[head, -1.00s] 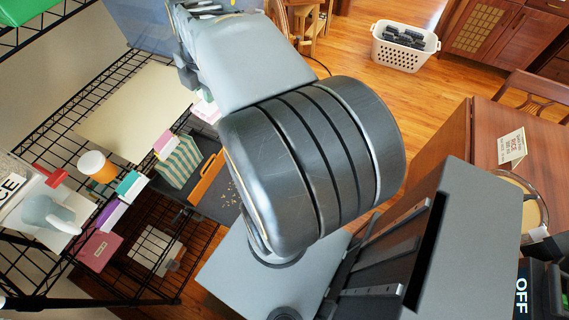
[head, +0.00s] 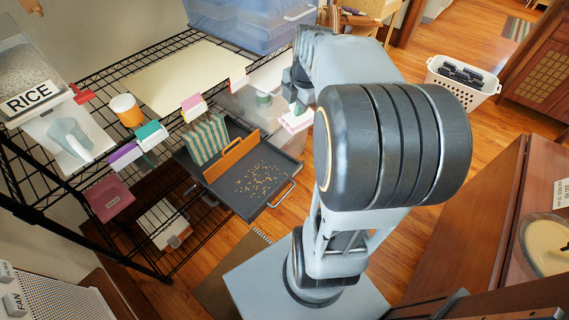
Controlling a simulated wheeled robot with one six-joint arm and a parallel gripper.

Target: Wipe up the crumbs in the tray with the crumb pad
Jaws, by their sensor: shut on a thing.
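The dark grey tray (head: 243,208) sits on the wire rack, with a metal handle at its right edge. Tan crumbs (head: 262,181) lie scattered on its floor, right of an orange divider (head: 231,156). My gripper (head: 298,104) is up and right of the tray in the picture, beyond my large dark arm joint. It is shut on a pale pink pad, the crumb pad (head: 296,121), which is clear of the crumbs. My arm partly hides the fingers.
A green-striped packet (head: 205,139) stands behind the divider. A blue bin (head: 245,25) stands behind. A wooden cabinet (head: 465,220) is at right.

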